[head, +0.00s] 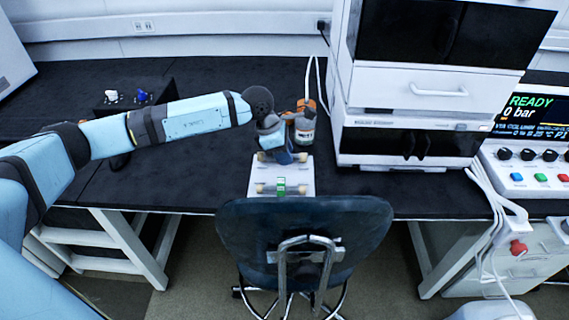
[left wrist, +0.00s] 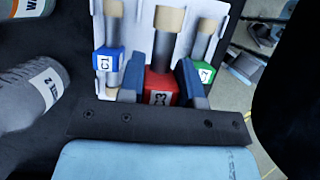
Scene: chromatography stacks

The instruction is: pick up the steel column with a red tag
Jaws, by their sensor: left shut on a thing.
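The steel column with a red tag (left wrist: 161,88), marked C-3, stands between the two blue-grey fingers of my left gripper (left wrist: 175,80) in the left wrist view. The fingers are shut on it at the tag. Its pale end cap points up the picture. On either side show a column with a blue tag (left wrist: 107,60) and one with a green tag (left wrist: 204,70), over a white tray (left wrist: 145,20). In the head view, my left gripper (head: 279,153) is over the far part of the white tray (head: 300,176) and hides the red tag. My right gripper is not in view.
A white instrument stack (head: 405,140) is to the right. A chair (head: 305,235) stands at the bench front. The black bench left of the tray is mostly clear.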

